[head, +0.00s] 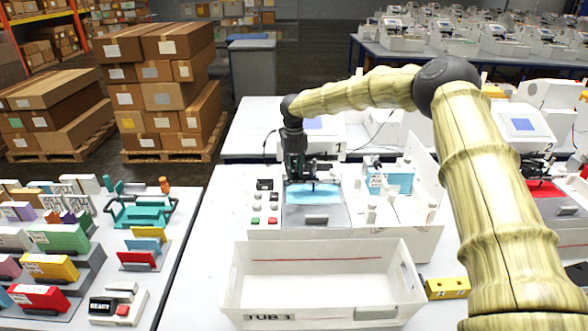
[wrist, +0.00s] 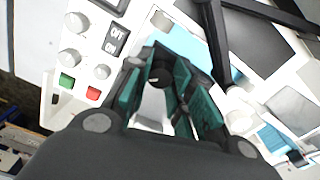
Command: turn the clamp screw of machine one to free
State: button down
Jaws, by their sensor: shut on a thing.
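Machine one, a white plotter (head: 265,185) marked 1, stands on the white table with a light-blue sheet (head: 313,193) on its bed. My gripper (head: 312,183) is lowered over the back of this bed. In the wrist view its dark green fingers (wrist: 162,95) close around a small dark round knob (wrist: 158,75), which I take for the clamp screw. The fingers hide most of the knob, and its turn position cannot be read. The blue sheet (wrist: 182,45) also shows behind the fingers.
A panel with knobs, a green button (wrist: 67,80) and a red button (wrist: 93,93) lies left of the fingers. A dark bar (wrist: 218,45) passes close on their right. An open white tub (head: 320,290) stands in front of the machine. A blue-and-white block (head: 390,180) sits right.

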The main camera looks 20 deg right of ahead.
jog(key=n+b, duration=0.1)
jog(key=n, duration=0.3)
jog(key=shift+w+d+r+n, duration=0.1)
jog(key=shift+n, duration=0.2)
jog(key=n+b, duration=0.1)
jog(key=n, duration=0.4)
jog(key=shift+r, duration=0.1)
jog(key=n, duration=0.5)
jog(key=shift+n, duration=0.4)
jog(key=n, duration=0.4)
jog(key=shift+r+n, duration=0.1)
jog(key=shift+n, duration=0.3)
jog(key=c, duration=1.3)
grip_release()
jog(key=shift+o, duration=0.5)
